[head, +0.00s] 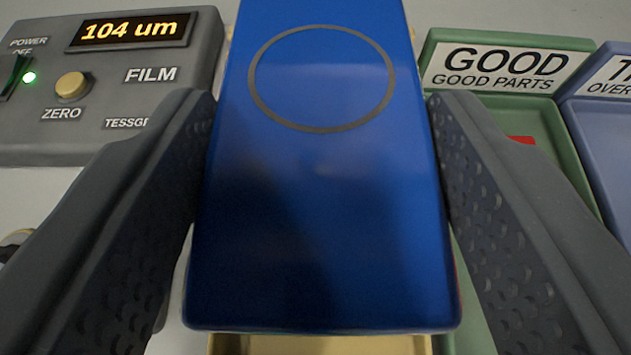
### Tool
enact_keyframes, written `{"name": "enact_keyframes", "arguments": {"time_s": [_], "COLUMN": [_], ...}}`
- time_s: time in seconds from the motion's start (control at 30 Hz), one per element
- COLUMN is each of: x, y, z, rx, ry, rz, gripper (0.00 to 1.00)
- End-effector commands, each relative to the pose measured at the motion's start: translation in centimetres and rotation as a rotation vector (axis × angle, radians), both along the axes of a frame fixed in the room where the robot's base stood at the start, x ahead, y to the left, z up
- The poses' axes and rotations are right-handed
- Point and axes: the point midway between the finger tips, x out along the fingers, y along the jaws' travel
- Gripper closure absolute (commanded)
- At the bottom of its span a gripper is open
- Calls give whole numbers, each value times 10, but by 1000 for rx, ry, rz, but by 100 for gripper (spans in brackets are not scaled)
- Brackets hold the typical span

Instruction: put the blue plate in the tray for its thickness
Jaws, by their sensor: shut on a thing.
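The blue plate (322,230) fills the middle of the head view, with a dark ring marked on its upper part. My gripper (322,165) is shut on it, one dimpled finger against each long side. Behind it at left is a grey film gauge (150,105) whose display reads 104 um. A green tray (550,110) labelled GOOD, GOOD PARTS is to the right of the plate. A blue-violet tray (600,125) stands at the right edge; its label is cut off and shows "OVER". What lies under the plate is mostly hidden.
The gauge has a lit green lamp (29,77), a power switch and a brass ZERO knob (72,87). A red thing (522,140) shows in the green tray, partly hidden by my right finger. A yellowish surface (320,345) shows below the plate's near edge.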

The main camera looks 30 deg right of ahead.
Motion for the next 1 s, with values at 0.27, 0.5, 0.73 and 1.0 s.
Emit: {"name": "enact_keyframes", "arguments": {"time_s": [0.27,0.5,0.73,1.0], "x": [0,0,0,0], "y": [0,0,0,1], "z": [-11,-35,-63,-95], "rx": [0,1,0,1], "ry": [0,-1,-1,2], "rz": [0,1,1,1], "gripper": [74,74,74,74]}}
